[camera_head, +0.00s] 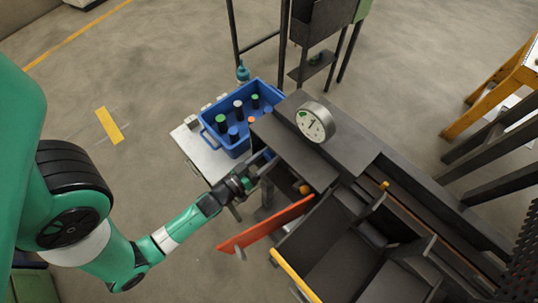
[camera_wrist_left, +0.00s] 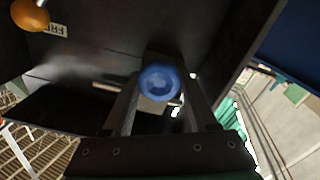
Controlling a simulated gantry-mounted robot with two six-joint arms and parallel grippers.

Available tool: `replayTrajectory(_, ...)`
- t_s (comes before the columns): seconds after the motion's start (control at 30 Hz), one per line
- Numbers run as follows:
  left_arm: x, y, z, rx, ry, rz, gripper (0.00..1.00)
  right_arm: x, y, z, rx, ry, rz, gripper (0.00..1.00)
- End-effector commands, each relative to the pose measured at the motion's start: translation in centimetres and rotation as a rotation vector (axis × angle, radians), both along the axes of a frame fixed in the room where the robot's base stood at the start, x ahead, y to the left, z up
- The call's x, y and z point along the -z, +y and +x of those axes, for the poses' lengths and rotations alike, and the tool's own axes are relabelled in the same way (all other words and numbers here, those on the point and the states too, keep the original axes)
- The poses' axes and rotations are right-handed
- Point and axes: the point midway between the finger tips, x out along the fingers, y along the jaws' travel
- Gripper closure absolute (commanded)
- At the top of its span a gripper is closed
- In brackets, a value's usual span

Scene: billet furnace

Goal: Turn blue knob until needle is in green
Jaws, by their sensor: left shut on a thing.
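The blue knob (camera_wrist_left: 160,82) is round and shows in the left wrist view between my fingers, in front of a dark panel. In the head view it is hidden by my gripper and the furnace edge. My left gripper (camera_head: 262,168) is shut on the knob, reaching in under the dark furnace top from the left; its fingers (camera_wrist_left: 162,95) lie on either side of the knob. The round white gauge (camera_head: 316,121) stands on the furnace top, with a green patch at its left side. Its dark needle is too small to read surely. My right gripper is out of view.
A blue crate (camera_head: 212,141) with several bottles stands on a white table (camera_head: 190,146) behind my gripper. An orange ball handle (camera_head: 305,189) sits right of it and shows in the left wrist view (camera_wrist_left: 30,16). A red-orange panel (camera_head: 266,224) juts out in front.

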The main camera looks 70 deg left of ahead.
Motion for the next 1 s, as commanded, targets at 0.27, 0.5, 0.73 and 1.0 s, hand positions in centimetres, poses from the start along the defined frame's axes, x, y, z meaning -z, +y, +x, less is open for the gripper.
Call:
replayTrajectory(0.27,0.0,0.0,0.0,0.0,0.001,0.002,0.97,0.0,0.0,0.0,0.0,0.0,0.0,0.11)
replayTrajectory(0.5,0.0,0.0,0.0,0.0,0.021,0.044,0.97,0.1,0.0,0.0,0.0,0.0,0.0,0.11)
replayTrajectory(0.73,0.1,-0.1,0.0,0.0,0.078,0.164,0.97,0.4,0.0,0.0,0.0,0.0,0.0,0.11)
replayTrajectory(1.0,0.1,-0.1,0.1,0.001,0.18,0.38,0.97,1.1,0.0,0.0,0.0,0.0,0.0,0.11)
